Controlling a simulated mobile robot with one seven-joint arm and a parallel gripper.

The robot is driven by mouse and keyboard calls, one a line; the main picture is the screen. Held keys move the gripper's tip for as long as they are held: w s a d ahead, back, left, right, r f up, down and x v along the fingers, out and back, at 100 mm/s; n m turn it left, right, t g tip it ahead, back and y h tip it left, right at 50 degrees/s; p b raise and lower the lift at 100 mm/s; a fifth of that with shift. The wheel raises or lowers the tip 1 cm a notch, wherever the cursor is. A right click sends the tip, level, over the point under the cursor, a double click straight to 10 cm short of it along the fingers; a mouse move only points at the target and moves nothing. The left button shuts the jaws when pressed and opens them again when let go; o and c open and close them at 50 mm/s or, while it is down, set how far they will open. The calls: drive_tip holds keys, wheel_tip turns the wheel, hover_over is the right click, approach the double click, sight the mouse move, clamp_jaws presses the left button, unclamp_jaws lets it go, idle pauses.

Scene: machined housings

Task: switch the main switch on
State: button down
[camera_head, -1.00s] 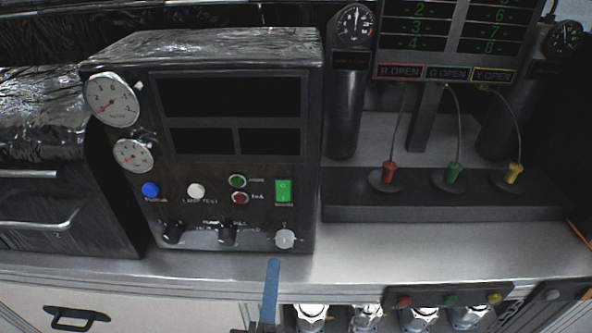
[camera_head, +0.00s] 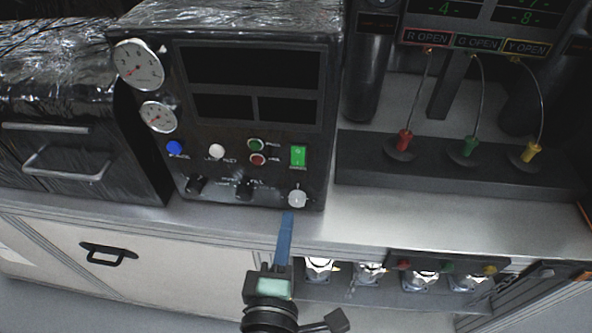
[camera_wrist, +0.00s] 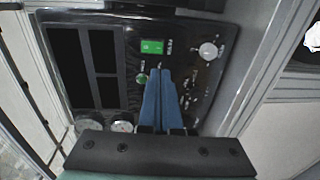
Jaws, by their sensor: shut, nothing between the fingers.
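The main switch looks to be the green rocker (camera_head: 298,156) at the right of the black control panel (camera_head: 318,180); its label is too blurred to read. The rocker also shows in the wrist view (camera_wrist: 152,47), just beyond the fingertips. My gripper (camera_head: 288,215), with long blue fingers, is shut and empty. In the head view its tips appear below the panel's lower right, near the white knob (camera_head: 297,198). In the wrist view the fingers (camera_wrist: 161,73) lie together, pointing at the panel, beside the green button (camera_wrist: 141,79). I cannot tell their exact distance from the panel.
A green button (camera_head: 255,144) and red button (camera_head: 257,160) sit left of the rocker. Black knobs (camera_head: 245,189) line the panel's bottom. Red, green and yellow plugs (camera_head: 470,146) stand on a block at right. The bench strip (camera_head: 400,215) before it is clear.

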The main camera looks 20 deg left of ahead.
sight(298, 164)
drive_tip(key=p+x, duration=0.3)
drive_tip(key=x, duration=0.9)
drive_tip(key=shift+p, duration=0.35)
drive_tip(key=shift+w, duration=0.25)
drive_tip(key=shift+f, duration=0.1)
drive_tip(key=shift+w+a+f+b, duration=0.15)
drive_tip(key=shift+f+b, duration=0.15)
drive_tip(key=shift+b, duration=0.65)
drive_tip(key=shift+r+p, duration=0.3)
drive_tip(key=shift+f, duration=0.1)
